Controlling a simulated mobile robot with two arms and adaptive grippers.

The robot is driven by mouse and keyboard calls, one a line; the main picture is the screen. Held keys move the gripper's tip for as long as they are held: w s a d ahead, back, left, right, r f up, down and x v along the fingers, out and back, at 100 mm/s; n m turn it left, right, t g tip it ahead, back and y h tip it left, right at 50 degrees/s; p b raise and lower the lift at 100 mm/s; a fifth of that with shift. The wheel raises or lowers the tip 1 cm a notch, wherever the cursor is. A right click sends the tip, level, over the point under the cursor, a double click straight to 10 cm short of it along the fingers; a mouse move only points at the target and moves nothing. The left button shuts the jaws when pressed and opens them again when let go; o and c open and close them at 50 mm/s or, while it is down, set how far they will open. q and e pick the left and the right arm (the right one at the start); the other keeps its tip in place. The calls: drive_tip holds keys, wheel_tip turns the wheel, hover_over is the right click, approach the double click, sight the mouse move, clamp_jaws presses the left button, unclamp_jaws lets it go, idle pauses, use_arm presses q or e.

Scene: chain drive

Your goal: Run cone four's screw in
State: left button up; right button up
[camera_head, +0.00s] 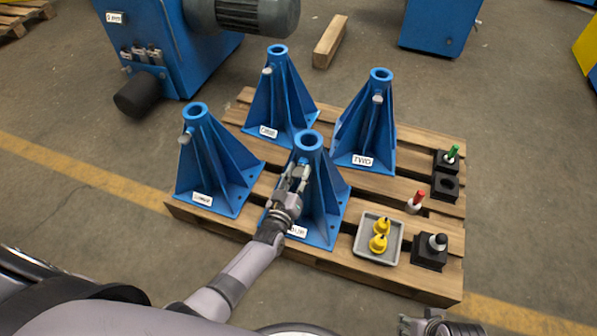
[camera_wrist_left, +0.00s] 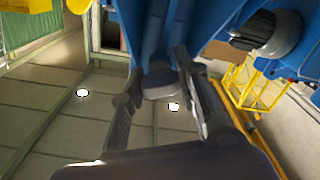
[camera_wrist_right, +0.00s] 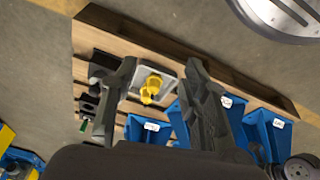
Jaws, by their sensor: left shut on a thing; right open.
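Cone four (camera_head: 322,207) is the blue ribbed cone at the front middle of the pallet; my left arm partly covers its label. My left gripper (camera_head: 297,174) is at the cone's upper side, shut on the screw. In the left wrist view the screw's dark grey round head (camera_wrist_left: 160,82) sits between the fingers, against the blue cone. How deep the screw sits is hidden. My right gripper (camera_head: 425,322) is open and empty at the lower right, off the pallet's front edge; its spread fingers show in the right wrist view (camera_wrist_right: 161,80).
Cone two (camera_head: 365,135), cone three (camera_head: 278,105) and a left cone (camera_head: 212,170) stand on the pallet (camera_head: 400,190). A grey tray (camera_head: 362,240) holds yellow pieces. Near it are black blocks (camera_head: 430,252), a red-topped piece (camera_head: 415,203) and a green-topped one (camera_head: 452,153).

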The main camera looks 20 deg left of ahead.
use_arm(q)
drive_tip(key=m, duration=0.4)
drive_tip(key=shift+s+f+m+p, duration=0.1)
drive_tip(key=shift+f+m+p, duration=0.1)
drive_tip(key=shift+m+p, duration=0.1)
use_arm(e)
wheel_tip(320, 180, down, 3)
drive_tip(key=shift+r, duration=0.15)
use_arm(q)
drive_tip(key=o, duration=1.2)
drive_tip(key=shift+r, duration=0.1)
drive_tip(key=s, duration=1.2)
drive_tip(key=shift+a, duration=0.2)
